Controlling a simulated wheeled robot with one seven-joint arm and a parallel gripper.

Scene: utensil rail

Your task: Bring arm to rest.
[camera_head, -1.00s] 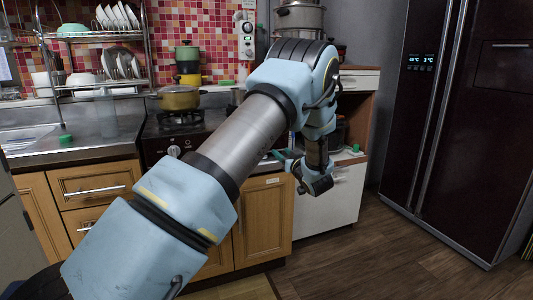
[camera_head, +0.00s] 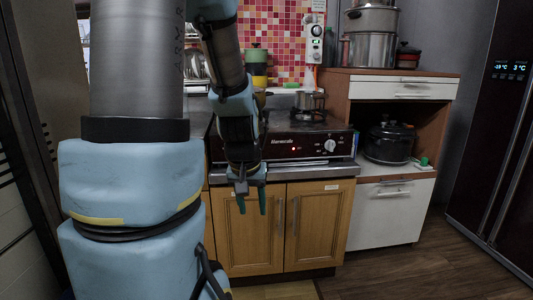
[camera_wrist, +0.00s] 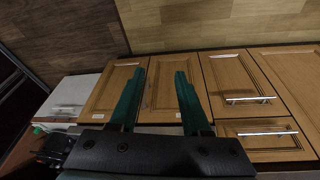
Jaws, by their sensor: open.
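My gripper (camera_head: 251,200) hangs pointing down in front of the wooden cabinet doors (camera_head: 318,235), below the stove's front. Its two green fingers stand apart with nothing between them. In the wrist view my gripper (camera_wrist: 158,95) also shows open and empty, with the wooden cabinet doors (camera_wrist: 162,88) behind the fingers. My arm fills the left part of the head view and hides part of the counter and dish rack.
The stove (camera_head: 300,146) stands above the cabinet doors. To the right are a white drawer unit (camera_head: 390,212), a dark pot (camera_head: 389,142) on a shelf, and a dark fridge (camera_head: 495,130). The wooden floor (camera_head: 410,272) in front is clear.

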